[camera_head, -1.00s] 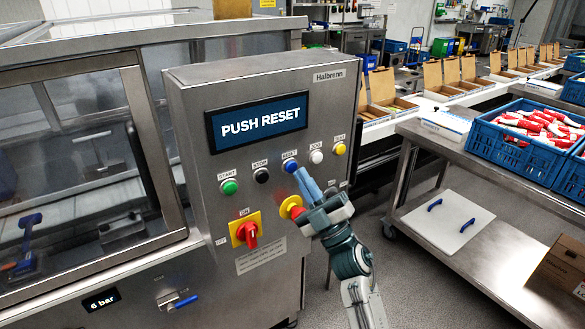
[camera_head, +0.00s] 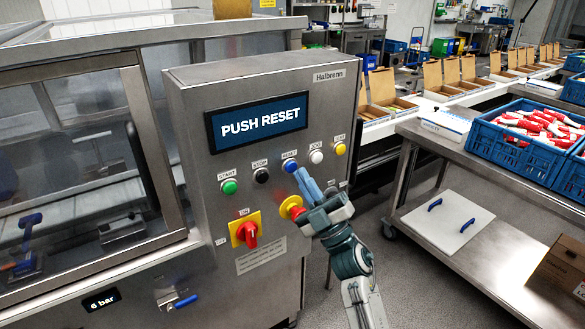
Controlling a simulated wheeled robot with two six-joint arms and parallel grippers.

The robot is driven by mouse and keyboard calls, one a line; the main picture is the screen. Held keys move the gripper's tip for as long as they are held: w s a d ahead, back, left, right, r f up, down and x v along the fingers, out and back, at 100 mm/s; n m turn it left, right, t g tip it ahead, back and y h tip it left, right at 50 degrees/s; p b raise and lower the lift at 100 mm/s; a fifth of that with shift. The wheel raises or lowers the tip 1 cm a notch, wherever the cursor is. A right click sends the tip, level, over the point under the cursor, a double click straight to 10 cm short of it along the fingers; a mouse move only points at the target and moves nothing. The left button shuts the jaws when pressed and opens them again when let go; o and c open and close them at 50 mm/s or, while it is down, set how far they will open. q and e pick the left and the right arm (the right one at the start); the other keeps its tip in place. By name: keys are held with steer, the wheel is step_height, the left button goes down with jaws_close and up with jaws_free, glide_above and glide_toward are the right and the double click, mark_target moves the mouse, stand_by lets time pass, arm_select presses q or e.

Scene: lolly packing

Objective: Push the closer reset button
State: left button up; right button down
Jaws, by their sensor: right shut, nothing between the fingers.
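The blue reset button (camera_head: 290,166) sits in the button row on the grey control panel (camera_head: 185,140), under a small RESET label. The panel's screen (camera_head: 256,121) reads PUSH RESET. My right gripper (camera_head: 302,173) is shut and empty, its blue fingertips just below and to the right of the blue button. I cannot tell whether the tips touch the panel or button. My left gripper is not in view.
A green button (camera_head: 229,187), a black one (camera_head: 261,175), a white one (camera_head: 316,157) and a yellow one (camera_head: 340,149) share the row. A red rotary switch (camera_head: 246,233) and a partly hidden red and yellow emergency stop (camera_head: 290,207) are below. A steel cart (camera_head: 420,130) stands right.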

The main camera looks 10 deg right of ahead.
steer(key=shift+w, duration=0.15)
steer(key=shift+w+a, duration=0.15)
steer(key=shift+w, duration=0.1)
steer(key=shift+w+a, duration=0.15)
steer(key=shift+w, duration=0.35)
stand_by(1.1)
steer(key=shift+s, duration=0.15)
steer(key=shift+s+d+p, duration=0.35)
steer(key=shift+s+p, duration=0.05)
steer(key=shift+s, duration=0.3)
steer(key=s, duration=0.1)
steer(key=s+d, duration=0.1)
steer(key=s, duration=0.2)
steer(key=shift+s+d+p, duration=0.3)
steer(key=shift+s, duration=0.1)
stand_by(0.4)
